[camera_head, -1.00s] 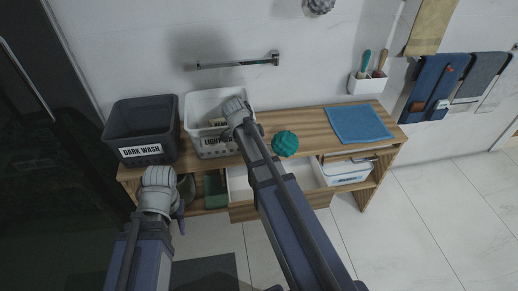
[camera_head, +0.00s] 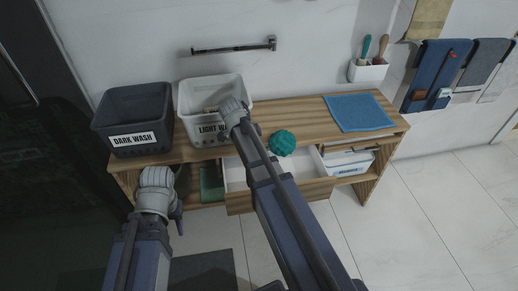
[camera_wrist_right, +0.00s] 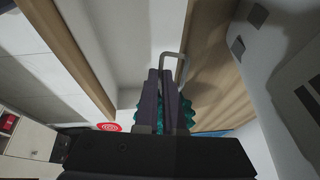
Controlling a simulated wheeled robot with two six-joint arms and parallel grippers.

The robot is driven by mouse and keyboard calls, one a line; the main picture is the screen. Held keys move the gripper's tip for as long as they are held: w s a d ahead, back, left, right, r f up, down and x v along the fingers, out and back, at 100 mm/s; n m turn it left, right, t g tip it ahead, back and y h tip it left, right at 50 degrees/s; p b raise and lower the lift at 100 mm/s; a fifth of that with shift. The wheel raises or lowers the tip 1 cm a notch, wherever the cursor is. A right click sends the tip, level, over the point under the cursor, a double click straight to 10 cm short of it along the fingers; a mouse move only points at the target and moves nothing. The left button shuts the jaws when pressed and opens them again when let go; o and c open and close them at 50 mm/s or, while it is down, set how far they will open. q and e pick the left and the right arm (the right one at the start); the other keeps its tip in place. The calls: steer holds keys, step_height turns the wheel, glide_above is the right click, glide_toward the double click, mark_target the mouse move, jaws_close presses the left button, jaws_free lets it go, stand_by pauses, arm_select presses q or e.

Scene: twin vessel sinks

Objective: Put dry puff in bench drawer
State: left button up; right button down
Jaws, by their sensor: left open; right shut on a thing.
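The puff (camera_head: 283,143) is a teal, knobbly ball. In the right wrist view the puff (camera_wrist_right: 126,118) shows on both sides of my right gripper's dark fingers (camera_wrist_right: 168,90), which are shut on it. In the head view my right arm hides those fingers, and the puff appears at the bench's front edge, above the drawer. The bench drawer (camera_head: 236,178) is pulled out, with a white inside and a wooden front (camera_head: 290,196). My left gripper (camera_head: 178,217) is open and empty, low in front of the bench's left part.
A dark wash bin (camera_head: 118,108) and a white light wash bin (camera_head: 193,97) stand on the bench's left side. A blue cloth (camera_head: 358,112) lies at its right. A white box (camera_head: 347,163) is on the shelf below. A wall bar (camera_head: 230,49) hangs behind.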

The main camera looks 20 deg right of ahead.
steer(key=c, duration=0.9)
jaws_free()
steer(key=shift+c, duration=0.2)
steer(key=shift+r, duration=0.1)
steer(key=p+v, duration=0.7)
steer(key=shift+r, duration=0.3)
steer(key=shift+a, duration=0.15)
steer(key=s+a+f+n+y, duration=0.2)
steer(key=s+a+n+y, duration=0.1)
steer(key=s+a+n, duration=1.9)
steer(key=w+d+r+n+p, duration=0.1)
steer(key=w+r+p, duration=0.1)
steer(key=r+p, duration=0.4)
steer(key=w+d+r+n+p, duration=0.1)
steer(key=w+r+n+p, duration=0.1)
steer(key=r+p, duration=0.5)
steer(key=shift+w+r+y, duration=0.3)
steer(key=shift+w+r, duration=0.05)
steer(key=shift+w, duration=0.05)
